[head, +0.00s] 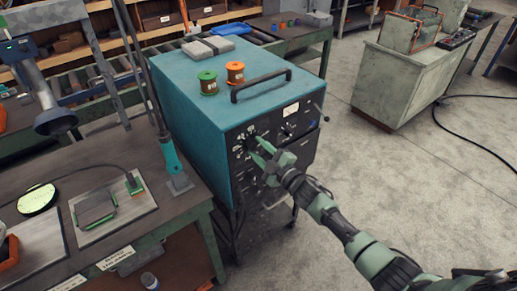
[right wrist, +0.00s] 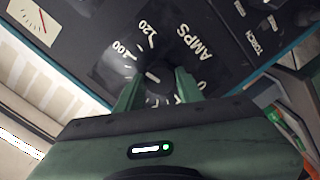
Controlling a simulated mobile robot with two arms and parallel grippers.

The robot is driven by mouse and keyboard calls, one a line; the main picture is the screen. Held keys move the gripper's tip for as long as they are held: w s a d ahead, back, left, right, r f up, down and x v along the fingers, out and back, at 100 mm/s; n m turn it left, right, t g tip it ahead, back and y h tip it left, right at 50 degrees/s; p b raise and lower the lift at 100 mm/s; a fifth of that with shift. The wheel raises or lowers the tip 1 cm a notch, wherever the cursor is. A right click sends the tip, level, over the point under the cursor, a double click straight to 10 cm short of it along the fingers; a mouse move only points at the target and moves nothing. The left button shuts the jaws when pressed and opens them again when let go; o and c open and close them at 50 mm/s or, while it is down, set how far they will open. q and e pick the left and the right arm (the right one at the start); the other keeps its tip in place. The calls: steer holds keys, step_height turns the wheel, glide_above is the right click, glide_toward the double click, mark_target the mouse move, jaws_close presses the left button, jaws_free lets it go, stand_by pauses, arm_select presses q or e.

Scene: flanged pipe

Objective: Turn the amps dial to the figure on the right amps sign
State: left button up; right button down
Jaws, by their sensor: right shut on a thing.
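The amps dial (right wrist: 158,76) is a dark knob with a pale mark on the black panel of a teal welding machine (head: 190,95). In the right wrist view, 100, 120 and AMPS are printed around it; the lower figures are partly hidden by my fingers. My right gripper (head: 258,146) is at the front panel, its green fingers (right wrist: 158,88) on either side of the dial and shut on it. I cannot make out a right amps sign; a small white label (head: 115,258) on the bench edge is too small to read. My left gripper is not in view.
A green spool (head: 208,83), an orange spool (head: 235,72) and a black handle (head: 261,86) are on the machine top. A bench (head: 160,215) stands at left. The floor (head: 390,170) at right is largely clear.

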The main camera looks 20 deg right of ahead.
steer(key=shift+f, duration=0.1)
steer(key=c, duration=0.9)
jaws_free()
steer(key=shift+s, duration=0.1)
steer(key=shift+s+d+f, duration=0.1)
steer(key=shift+s+d, duration=0.1)
steer(key=shift+s, duration=0.1)
steer(key=b+v, duration=0.1)
steer(key=v, duration=0.6)
steer(key=shift+b, duration=0.35)
